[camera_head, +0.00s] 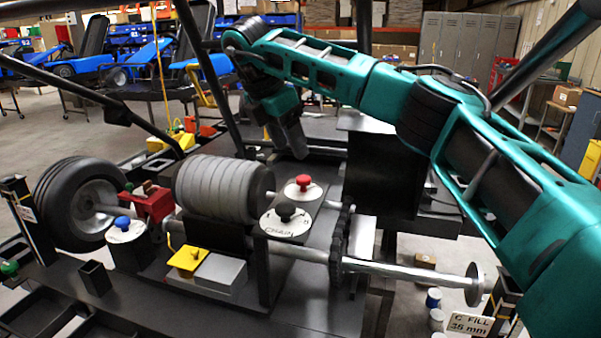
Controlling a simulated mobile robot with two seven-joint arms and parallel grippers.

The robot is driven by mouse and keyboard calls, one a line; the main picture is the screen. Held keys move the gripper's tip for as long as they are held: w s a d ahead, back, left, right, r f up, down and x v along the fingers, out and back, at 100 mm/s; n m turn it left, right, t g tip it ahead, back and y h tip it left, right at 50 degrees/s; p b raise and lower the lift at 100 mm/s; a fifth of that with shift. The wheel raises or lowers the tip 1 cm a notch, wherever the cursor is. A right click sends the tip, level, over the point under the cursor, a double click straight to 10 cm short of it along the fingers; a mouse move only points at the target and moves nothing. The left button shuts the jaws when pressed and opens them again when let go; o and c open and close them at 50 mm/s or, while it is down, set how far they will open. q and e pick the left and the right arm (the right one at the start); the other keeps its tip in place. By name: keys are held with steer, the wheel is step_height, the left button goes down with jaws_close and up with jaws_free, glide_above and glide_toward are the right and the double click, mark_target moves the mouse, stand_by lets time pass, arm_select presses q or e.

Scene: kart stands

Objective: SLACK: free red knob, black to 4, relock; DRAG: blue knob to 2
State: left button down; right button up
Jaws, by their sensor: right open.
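The red knob (303,181) stands on a white round plate in the middle of the stand. The black knob (286,211) sits on a larger white dial (285,229) just in front of it. The blue knob (122,223) stands on a white dial (122,234) at the left, beside the wheel. The dial markings are too small to read. My right arm comes in from the right, and its gripper (297,148) points down behind the red knob, apart from it. It is open, with nothing seen between its fingers. My left gripper is out of view.
A ribbed grey drum (222,187) lies left of the red and black knobs. A chain and sprocket (339,245) on a steel axle (410,272) are at their right. A tyre (75,204) and a yellow switch box (188,258) are at the left. Dark frame bars cross above.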

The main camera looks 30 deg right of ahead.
mark_target(303, 178)
steer(key=x, duration=0.8)
steer(key=shift+f+p, duration=0.1)
steer(key=shift+p, duration=0.3)
steer(key=c, duration=1)
steer(key=shift+c, duration=0.2)
